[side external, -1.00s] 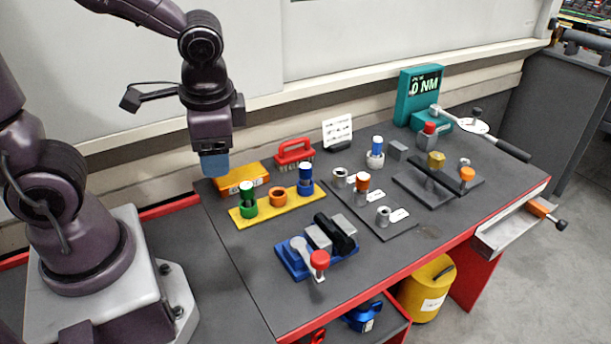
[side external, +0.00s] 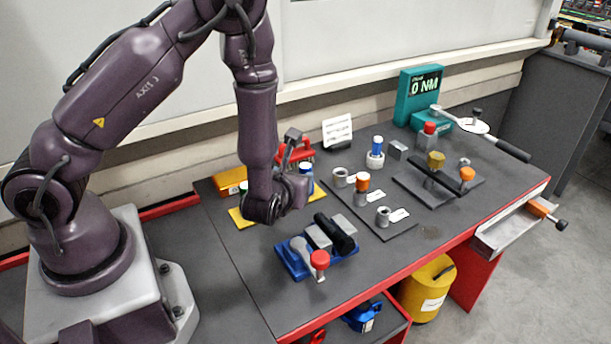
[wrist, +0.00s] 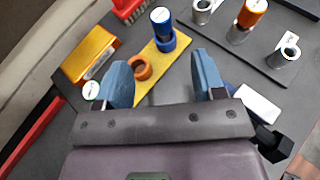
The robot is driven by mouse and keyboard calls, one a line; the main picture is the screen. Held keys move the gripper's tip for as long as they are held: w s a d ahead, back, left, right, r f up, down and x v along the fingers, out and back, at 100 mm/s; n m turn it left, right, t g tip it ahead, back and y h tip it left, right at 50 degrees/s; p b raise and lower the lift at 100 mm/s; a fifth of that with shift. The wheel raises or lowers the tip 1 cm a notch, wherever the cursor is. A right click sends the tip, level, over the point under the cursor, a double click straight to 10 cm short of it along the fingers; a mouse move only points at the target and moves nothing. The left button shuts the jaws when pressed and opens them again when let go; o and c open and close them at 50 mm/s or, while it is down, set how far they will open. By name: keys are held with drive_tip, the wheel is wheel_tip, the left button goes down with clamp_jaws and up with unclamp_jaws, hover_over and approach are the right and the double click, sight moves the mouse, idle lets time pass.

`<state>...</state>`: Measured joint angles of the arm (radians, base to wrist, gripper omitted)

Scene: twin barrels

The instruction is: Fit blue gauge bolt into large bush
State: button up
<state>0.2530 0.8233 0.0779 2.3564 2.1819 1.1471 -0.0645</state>
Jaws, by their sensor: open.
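A blue bolt with a pale top (wrist: 160,16) stands upright in a blue ring on the yellow rack (wrist: 181,47), beyond my fingertips in the wrist view. In the side view this blue bolt (side external: 305,170) shows partly behind my wrist. My gripper (wrist: 160,65) is open and empty, its blue fingers apart above the rack. Its fingers are hidden in the side view. Grey bushes stand on a dark plate: one empty at the back (side external: 340,176), one holding an orange-topped bolt (side external: 362,184), one empty in front (side external: 383,216). I cannot tell which is the large bush.
A blue vise-like fixture (side external: 295,264) stands in front. Another blue-topped piece (side external: 376,147) sits in a pale ring. A red brush (side external: 301,150) and orange box (side external: 228,181) stand behind.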

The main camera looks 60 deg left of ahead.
sight(305, 167)
drive_tip(key=x, duration=1.2)
drive_tip(key=shift+w+a+f, duration=0.1)
drive_tip(key=shift+w+a, duration=0.1)
drive_tip(key=shift+w, duration=0.1)
drive_tip(key=c, duration=1.1)
wheel_tip(305, 167, up, 9)
drive_tip(key=shift+f, duration=0.1)
drive_tip(key=shift+w+d, duration=0.15)
drive_tip(key=w, duration=0.3)
drive_tip(key=w+d+r, duration=0.1)
drive_tip(key=w, duration=0.4)
drive_tip(key=shift+w+d+r, duration=0.25)
drive_tip(key=shift+w+r, duration=0.1)
